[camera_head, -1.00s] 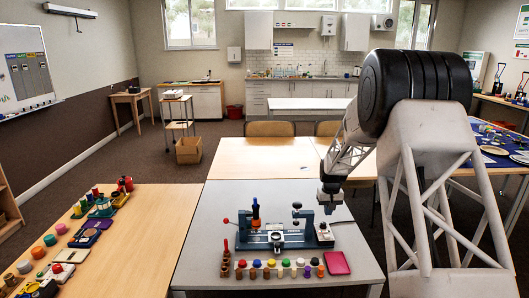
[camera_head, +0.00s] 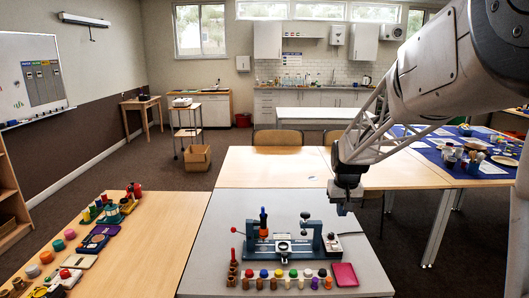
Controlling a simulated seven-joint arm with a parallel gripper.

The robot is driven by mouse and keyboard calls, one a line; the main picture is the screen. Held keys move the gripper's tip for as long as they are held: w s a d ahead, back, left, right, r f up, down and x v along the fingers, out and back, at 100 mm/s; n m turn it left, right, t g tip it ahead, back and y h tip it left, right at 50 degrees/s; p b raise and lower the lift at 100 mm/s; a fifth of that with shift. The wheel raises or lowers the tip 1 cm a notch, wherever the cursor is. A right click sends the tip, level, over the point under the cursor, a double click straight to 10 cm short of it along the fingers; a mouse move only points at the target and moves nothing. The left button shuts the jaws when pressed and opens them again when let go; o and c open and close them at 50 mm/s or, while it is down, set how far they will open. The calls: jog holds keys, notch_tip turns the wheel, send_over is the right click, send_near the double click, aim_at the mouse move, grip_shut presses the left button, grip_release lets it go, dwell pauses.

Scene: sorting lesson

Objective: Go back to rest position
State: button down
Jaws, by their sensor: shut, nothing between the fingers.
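My gripper (camera_head: 342,208) hangs above the right part of the grey table, pointing down. It is shut and empty. It is over and behind the right end of a blue bench device (camera_head: 283,247), apart from it as far as this view shows. My arm reaches in from the upper right. The fingertips are small and dark in this view.
The grey table (camera_head: 205,240) also holds a row of colored pegs (camera_head: 293,274), a pink tray (camera_head: 345,275) and a red-topped wooden peg (camera_head: 233,258). A wooden table with several colored items stands at left. The table's back left is bare.

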jog(key=s+a+r, duration=0.2)
jog(key=s+r, duration=0.1)
jog(key=s, duration=0.6)
jog(key=s+a+r, duration=0.1)
jog(key=s+r, duration=0.3)
jog(key=s, duration=0.6)
jog(key=s+a+f+t, duration=0.1)
jog(key=s+a+f, duration=0.1)
jog(key=s, duration=1.8)
jog(key=shift+t, duration=0.3)
